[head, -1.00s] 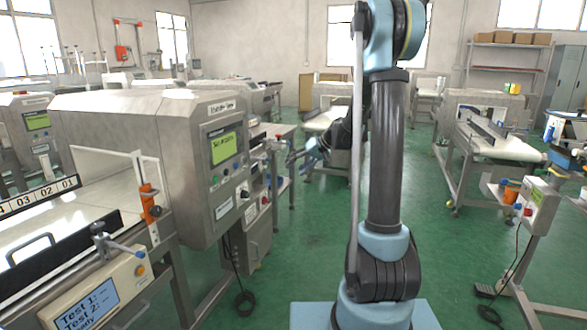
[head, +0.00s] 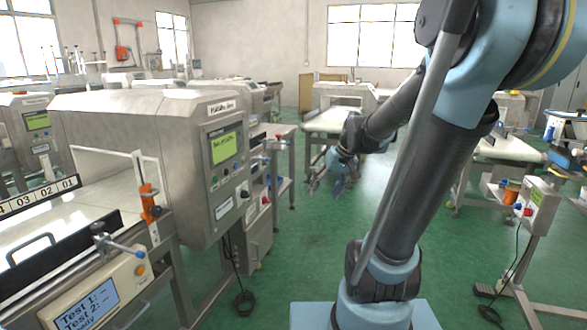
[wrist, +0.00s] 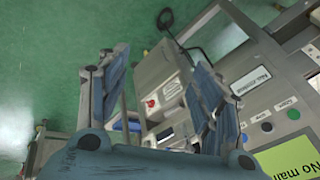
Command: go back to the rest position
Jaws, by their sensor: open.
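My gripper (head: 328,187) hangs in free air in the middle of the head view, over the green floor. It is to the right of the near metal detector (head: 150,115) and clear of it. In the wrist view my gripper (wrist: 160,95) shows two blue-grey fingers spread apart with nothing between them. Beyond the fingers the wrist view shows a grey machine panel with buttons and part of a green screen (wrist: 290,158).
The near detector has a green-lit screen (head: 224,147) and a conveyor on the left. A test box (head: 95,295) stands at the lower left. A control box on a stand (head: 537,205) is at the right. Green floor (head: 290,250) is open in the middle.

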